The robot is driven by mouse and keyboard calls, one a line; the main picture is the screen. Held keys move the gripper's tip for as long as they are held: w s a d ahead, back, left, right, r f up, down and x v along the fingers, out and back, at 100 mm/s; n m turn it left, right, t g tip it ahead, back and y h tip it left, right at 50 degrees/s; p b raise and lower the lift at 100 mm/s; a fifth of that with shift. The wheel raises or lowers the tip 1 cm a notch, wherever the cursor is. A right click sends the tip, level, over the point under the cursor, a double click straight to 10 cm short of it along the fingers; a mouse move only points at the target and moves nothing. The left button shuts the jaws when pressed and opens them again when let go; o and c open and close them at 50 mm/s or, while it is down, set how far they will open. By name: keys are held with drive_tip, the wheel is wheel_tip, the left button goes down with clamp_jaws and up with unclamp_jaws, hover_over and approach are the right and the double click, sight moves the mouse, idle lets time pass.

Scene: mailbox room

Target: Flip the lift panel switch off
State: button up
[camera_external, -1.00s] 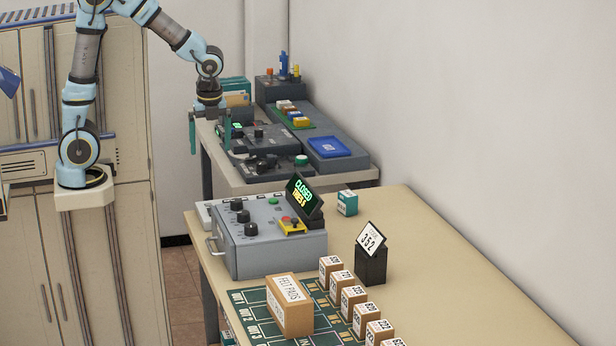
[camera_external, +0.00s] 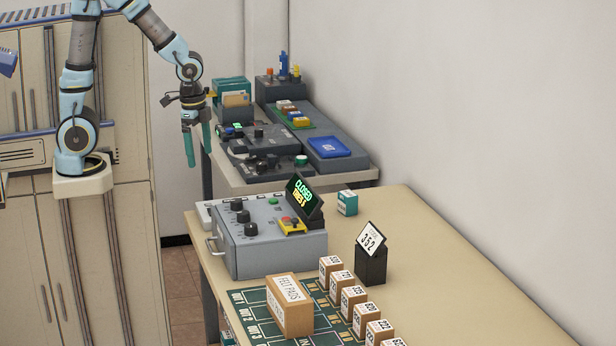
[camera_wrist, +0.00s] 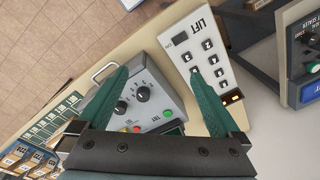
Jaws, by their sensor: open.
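The lift panel (camera_wrist: 205,68) is a white plate marked LIFT, with several dark square buttons, in the upper middle of the wrist view. A small part with an orange glow (camera_wrist: 232,97) sits at its lower edge; I cannot tell whether it is the switch, or its setting. In the external view a white strip left of the grey control box may be the panel (camera_external: 203,212). My gripper (camera_wrist: 158,70) is open and empty, with its teal fingers spread. Its right finger overlaps the panel in the wrist view. In the external view my gripper (camera_external: 196,148) hangs above the panel's area, apart from it.
The grey control box (camera_external: 268,240) with knobs stands beside the panel on the beige table (camera_external: 440,270). A CLOSED sign (camera_external: 303,198), a felt pads box (camera_external: 290,305) and several small numbered boxes stand nearby. A second table behind holds dark devices (camera_external: 265,165).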

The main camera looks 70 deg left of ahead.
drive_tip(key=f+n, duration=0.1)
drive_tip(key=n, duration=0.1)
drive_tip(key=s+f+n, duration=0.1)
drive_tip(key=n, duration=0.1)
drive_tip(key=s+f+n, duration=0.1)
drive_tip(key=n, duration=0.1)
drive_tip(key=shift+s+d+n+t+b, duration=0.15)
drive_tip(key=shift+d+n+t+b, duration=0.15)
drive_tip(key=shift+n, duration=0.1)
